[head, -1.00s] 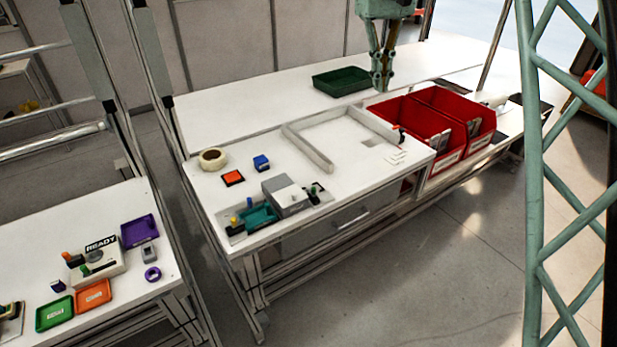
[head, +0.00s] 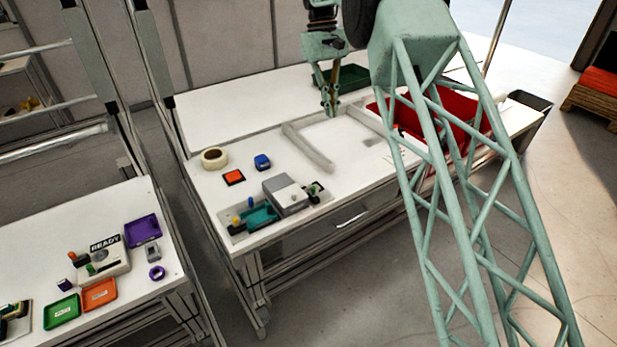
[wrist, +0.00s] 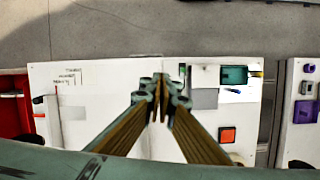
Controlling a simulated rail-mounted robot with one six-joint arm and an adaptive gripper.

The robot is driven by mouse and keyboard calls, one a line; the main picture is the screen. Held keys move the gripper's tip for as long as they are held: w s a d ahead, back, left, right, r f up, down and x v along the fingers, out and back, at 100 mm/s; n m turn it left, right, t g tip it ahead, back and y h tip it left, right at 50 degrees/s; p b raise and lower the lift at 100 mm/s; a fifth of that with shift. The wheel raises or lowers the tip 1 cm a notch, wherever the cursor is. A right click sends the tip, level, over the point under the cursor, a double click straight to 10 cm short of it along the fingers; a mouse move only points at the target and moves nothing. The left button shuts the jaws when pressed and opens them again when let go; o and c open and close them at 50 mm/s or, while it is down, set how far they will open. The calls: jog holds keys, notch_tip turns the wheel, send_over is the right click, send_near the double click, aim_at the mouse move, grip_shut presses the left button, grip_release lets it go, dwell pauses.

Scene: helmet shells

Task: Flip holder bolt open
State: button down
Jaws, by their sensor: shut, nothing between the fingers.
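The fixture on the middle table has a grey block with a white top (head: 287,195) beside a teal tray (head: 261,215). Small yellow, blue and black parts (head: 237,224) sit at the tray's left. A small black-and-green part (head: 315,190) stands at the block's right. I cannot tell which small part is the holder bolt. The teal tray also shows at the upper right of the wrist view (wrist: 235,75). My gripper (head: 330,108) is shut and empty, above the table's far side, behind and right of the fixture. Its fingertips (wrist: 162,92) meet in the wrist view.
A white angled frame (head: 310,148), tape roll (head: 214,158), blue block (head: 262,162) and orange square (head: 234,177) lie on the table. Red bins (head: 455,110) stand at right, partly behind my lattice arm. A second table (head: 120,220) is at left.

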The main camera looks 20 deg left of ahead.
jog(key=s+a+f+n+p, duration=0.1)
jog(key=a+f, duration=0.4)
jog(key=f, duration=0.3)
jog(key=s+a+f+g+h+p, duration=0.1)
jog(key=a+f, duration=0.5)
jog(key=f, duration=0.2)
jog(key=shift+a+n, duration=0.2)
jog(key=shift+n, duration=0.2)
jog(key=shift+d+f, duration=0.1)
send_near(311, 192)
jog(key=shift+w+a+f, duration=0.25)
jog(key=shift+a+f, duration=0.05)
jog(key=shift+f, duration=0.35)
jog(key=shift+w+a+f, duration=0.25)
jog(key=shift+a+f, duration=0.05)
jog(key=shift+f, duration=0.35)
jog(key=shift+w+a+f, duration=0.25)
jog(key=shift+a+f, duration=0.1)
jog(key=shift+f, duration=0.3)
jog(key=shift+s+d+f+b, duration=0.1)
jog(key=shift+s+d+b, duration=0.05)
jog(key=shift+s+d, duration=0.55)
jog(key=shift+s+d+b, duration=0.15)
jog(key=shift+s+d, duration=0.35)
jog(key=shift+d, duration=0.35)
jog(key=shift+s, duration=0.2)
